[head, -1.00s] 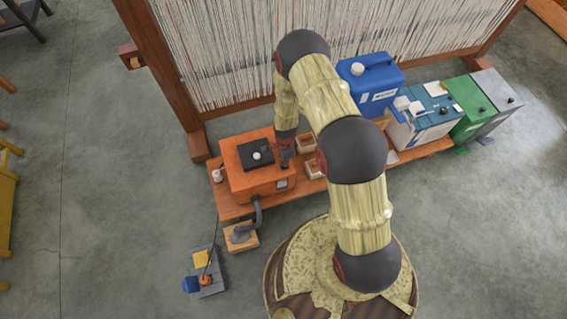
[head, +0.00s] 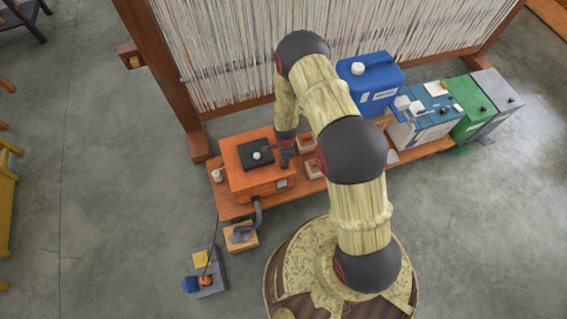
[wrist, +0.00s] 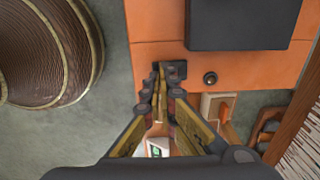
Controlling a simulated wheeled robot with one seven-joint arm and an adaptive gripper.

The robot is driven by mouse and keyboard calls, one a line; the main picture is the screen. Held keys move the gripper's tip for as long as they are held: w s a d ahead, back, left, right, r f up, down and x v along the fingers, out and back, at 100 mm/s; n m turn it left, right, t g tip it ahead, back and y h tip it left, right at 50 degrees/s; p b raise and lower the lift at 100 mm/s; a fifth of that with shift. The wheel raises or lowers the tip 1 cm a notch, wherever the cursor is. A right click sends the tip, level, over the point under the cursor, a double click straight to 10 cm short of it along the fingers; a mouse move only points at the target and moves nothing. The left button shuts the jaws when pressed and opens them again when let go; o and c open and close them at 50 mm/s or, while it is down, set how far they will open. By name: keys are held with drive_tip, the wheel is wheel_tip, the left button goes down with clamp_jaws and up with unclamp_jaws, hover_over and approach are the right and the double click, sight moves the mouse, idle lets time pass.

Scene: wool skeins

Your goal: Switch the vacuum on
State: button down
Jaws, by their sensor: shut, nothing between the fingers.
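In the head view my gripper (head: 285,157) is over the box's right end, partly hidden.
A grey floor plate (head: 207,272) with a corded item lies in front. A blue jug (head: 370,82) and bins stand to the right. A loom (head: 190,110) is behind.

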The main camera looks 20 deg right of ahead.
drive_tip(key=shift+f+b, duration=0.55)
drive_tip(key=shift+f, duration=0.3)
idle(0.4)
drive_tip(key=shift+r, duration=0.1)
drive_tip(key=shift+r+p, duration=2.3)
drive_tip(key=shift+r, duration=1.2)
